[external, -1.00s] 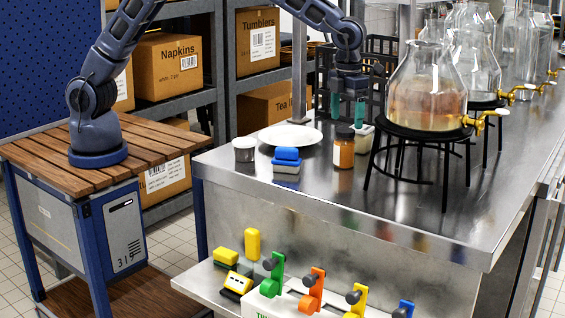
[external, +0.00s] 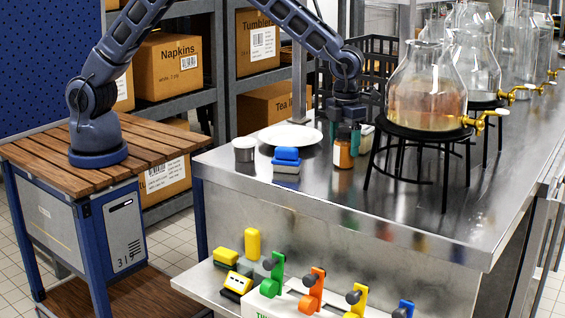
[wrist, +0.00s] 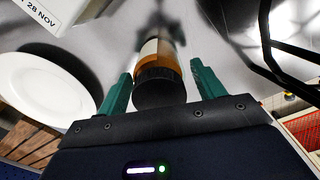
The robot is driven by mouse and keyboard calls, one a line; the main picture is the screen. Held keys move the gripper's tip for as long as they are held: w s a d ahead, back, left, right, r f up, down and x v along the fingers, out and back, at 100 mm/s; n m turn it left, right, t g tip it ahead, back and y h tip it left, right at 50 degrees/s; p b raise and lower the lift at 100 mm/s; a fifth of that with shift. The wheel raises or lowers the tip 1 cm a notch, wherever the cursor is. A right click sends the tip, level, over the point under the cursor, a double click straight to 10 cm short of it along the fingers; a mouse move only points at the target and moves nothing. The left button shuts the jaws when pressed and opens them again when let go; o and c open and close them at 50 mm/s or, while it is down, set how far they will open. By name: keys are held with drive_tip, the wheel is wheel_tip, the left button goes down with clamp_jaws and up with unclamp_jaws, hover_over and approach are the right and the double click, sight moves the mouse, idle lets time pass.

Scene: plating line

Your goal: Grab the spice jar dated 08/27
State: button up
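A spice jar (external: 343,151) with an orange-brown body and dark lid stands upright on the steel counter. In the wrist view the jar (wrist: 158,84) shows lid first, with a pale label on its side; no date is readable. My gripper (external: 344,136) is just above and around the jar's top. In the wrist view my gripper (wrist: 161,72) is open, its teal fingers on either side of the lid with a gap on both sides.
A white plate (external: 290,135), a small grey cup (external: 244,149) and a blue sponge (external: 287,155) lie left of the jar. A pale container marked "28 NOV" (wrist: 40,14) is close by. A black stand (external: 374,168) with a glass dispenser (external: 428,98) is close on the right.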

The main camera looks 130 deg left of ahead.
drive_tip(key=c, duration=0.9)
drive_tip(key=shift+r, duration=0.15)
